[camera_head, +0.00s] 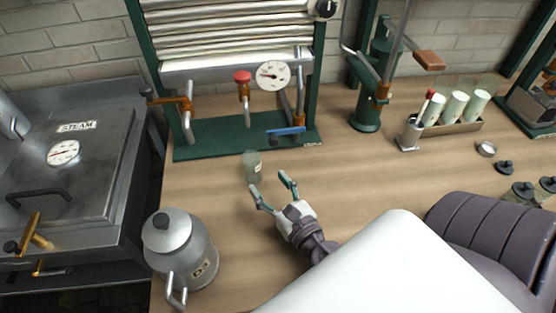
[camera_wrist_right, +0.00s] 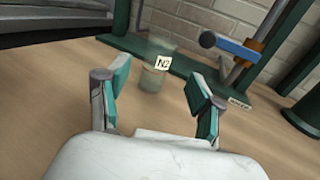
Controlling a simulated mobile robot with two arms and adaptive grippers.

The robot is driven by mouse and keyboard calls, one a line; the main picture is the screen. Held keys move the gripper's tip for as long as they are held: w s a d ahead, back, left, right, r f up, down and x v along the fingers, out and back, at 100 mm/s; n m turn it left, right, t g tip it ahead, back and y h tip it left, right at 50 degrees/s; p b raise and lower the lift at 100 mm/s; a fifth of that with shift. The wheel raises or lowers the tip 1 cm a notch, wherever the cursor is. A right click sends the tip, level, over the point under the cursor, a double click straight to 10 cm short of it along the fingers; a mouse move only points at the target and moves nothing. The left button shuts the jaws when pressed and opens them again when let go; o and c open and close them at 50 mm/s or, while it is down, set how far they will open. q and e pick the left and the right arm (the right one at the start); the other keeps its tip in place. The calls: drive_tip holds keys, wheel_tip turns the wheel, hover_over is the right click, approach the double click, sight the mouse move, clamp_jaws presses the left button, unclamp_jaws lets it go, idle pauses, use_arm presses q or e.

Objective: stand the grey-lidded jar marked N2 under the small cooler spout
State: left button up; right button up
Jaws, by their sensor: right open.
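The jar marked N2 (camera_head: 252,165) stands upright on the wooden counter, just in front of the cooler's green base. It looks like pale, see-through glass; its grey lid is hard to make out. Its N2 label (camera_wrist_right: 162,62) faces the right wrist camera. My right gripper (camera_head: 270,184) is open and empty, with its fingers pointing toward the jar. In the right wrist view the jar shows beyond and between the fingertips (camera_wrist_right: 160,86), apart from them. The finned cooler (camera_head: 232,38) has an orange-handled tap, a red-knobbed valve (camera_head: 243,88) and a blue-handled tap (camera_head: 287,131). Which outlet is the small spout is unclear.
A metal pot (camera_head: 180,250) stands at the counter's left front. A steam cabinet (camera_head: 65,165) is beyond that edge. Dark-lidded jars (camera_head: 522,190) sit far right.

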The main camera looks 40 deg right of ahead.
drive_tip(key=shift+s+f+b, duration=0.2)
drive_tip(key=shift+s+b, duration=0.3)
drive_tip(key=shift+s, duration=0.7)
drive_tip(key=shift+s+r, duration=0.2)
drive_tip(key=shift+s, duration=0.25)
